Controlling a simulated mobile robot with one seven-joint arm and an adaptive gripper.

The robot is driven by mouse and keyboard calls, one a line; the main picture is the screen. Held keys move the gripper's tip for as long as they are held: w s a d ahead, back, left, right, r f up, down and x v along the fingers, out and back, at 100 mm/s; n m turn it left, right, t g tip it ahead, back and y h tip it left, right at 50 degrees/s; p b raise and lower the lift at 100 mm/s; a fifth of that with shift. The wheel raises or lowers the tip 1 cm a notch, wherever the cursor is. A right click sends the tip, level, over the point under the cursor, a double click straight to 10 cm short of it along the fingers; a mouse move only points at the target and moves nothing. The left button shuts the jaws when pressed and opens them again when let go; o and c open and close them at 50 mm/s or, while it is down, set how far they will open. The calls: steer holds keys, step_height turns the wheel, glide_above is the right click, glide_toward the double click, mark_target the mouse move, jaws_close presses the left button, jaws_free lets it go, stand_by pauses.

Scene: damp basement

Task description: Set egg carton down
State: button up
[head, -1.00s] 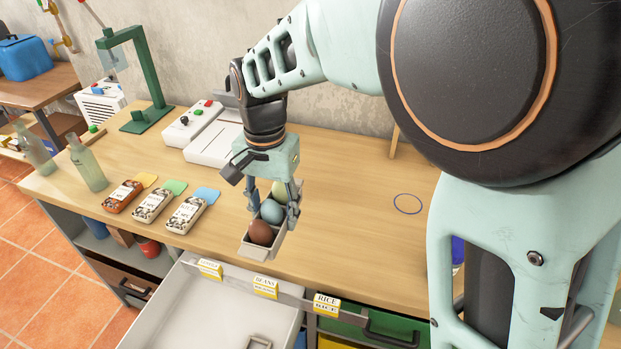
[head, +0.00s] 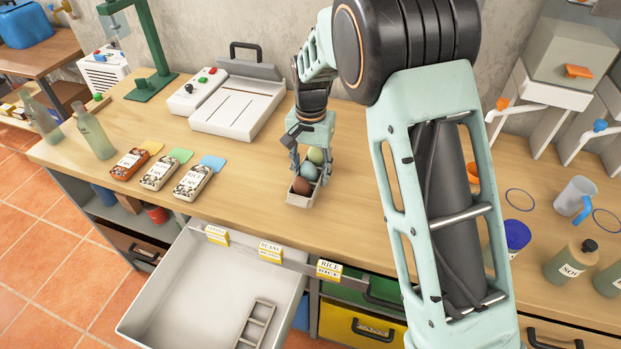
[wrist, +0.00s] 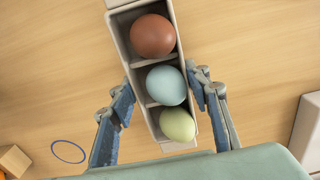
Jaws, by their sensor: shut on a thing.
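The egg carton (head: 301,199) is a narrow grey tray holding a brown egg (head: 302,186), a blue egg (head: 309,172) and a green egg (head: 316,155) in a row. My gripper (head: 309,165) is shut on the carton's sides, near the blue and green eggs. The wrist view shows the carton (wrist: 122,48) between both fingers of the gripper (wrist: 162,97). The carton is at or just above the wooden worktop (head: 250,205); I cannot tell whether it touches.
An open white drawer (head: 190,290) with a small grey divided rack (head: 256,325) juts out in front. Label tins (head: 193,183) lie left of the carton. A white press-like machine (head: 237,105) stands behind. Bare worktop surrounds the carton. A blue ring (head: 519,200) marks the right side.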

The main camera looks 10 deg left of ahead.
mark_target(310, 181)
steer(key=shift+f, duration=1.35)
steer(key=shift+f, duration=0.2)
steer(key=o, duration=1.2)
steer(key=shift+s, duration=0.1)
steer(key=shift+c, duration=0.2)
steer(key=shift+r, duration=0.15)
step_height(310, 181, up, 12)
steer(key=shift+r, duration=0.1)
